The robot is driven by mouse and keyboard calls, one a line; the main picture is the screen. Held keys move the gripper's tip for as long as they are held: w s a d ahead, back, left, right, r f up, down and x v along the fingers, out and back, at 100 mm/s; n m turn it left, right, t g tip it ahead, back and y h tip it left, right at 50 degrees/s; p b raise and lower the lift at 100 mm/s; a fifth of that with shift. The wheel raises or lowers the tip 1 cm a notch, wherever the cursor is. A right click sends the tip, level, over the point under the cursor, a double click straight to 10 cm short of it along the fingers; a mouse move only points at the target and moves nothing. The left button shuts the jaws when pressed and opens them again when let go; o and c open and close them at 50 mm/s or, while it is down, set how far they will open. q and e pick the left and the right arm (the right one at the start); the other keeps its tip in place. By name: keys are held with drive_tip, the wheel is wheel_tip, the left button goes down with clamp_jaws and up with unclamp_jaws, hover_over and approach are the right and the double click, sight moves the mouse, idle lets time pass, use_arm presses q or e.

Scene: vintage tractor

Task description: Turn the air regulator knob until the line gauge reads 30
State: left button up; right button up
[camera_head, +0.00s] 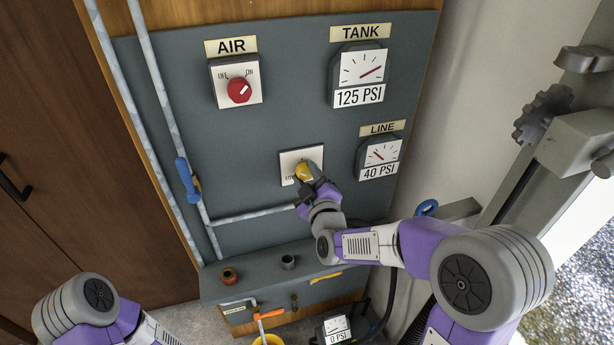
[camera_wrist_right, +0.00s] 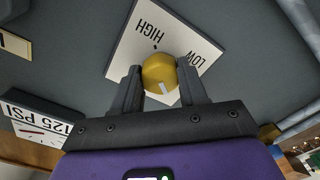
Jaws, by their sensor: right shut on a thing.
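The yellow regulator knob (camera_head: 303,171) sits on a white plate (camera_head: 288,161) on the grey panel. My right gripper (camera_head: 309,182) is shut on this knob. In the right wrist view its two fingers flank the knob (camera_wrist_right: 160,74), and the plate (camera_wrist_right: 122,50) reads HIGH and LOW. A white mark on the knob points toward the gripper's palm. The line gauge (camera_head: 381,155) is to the right of the knob and reads 40 PSI. My left arm shows at the lower left, but its gripper is out of view.
The tank gauge (camera_head: 360,72) above reads 125 PSI. A red air switch (camera_head: 239,90) is at the upper left, turned toward ON. A blue-handled valve (camera_head: 188,180) is on the left pipe. A ledge (camera_head: 258,282) juts out below. Another gauge (camera_head: 336,329) near the floor reads 0 PSI.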

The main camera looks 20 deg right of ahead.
drive_tip(key=shift+n, duration=1.2)
drive_tip(key=o, duration=1.1)
drive_tip(key=shift+c, duration=0.2)
drive_tip(key=shift+s, duration=0.1)
drive_tip(key=s, duration=0.7)
drive_tip(key=shift+s+d+p, duration=0.15)
drive_tip(key=shift+s+p, duration=0.05)
drive_tip(key=shift+p, duration=0.2)
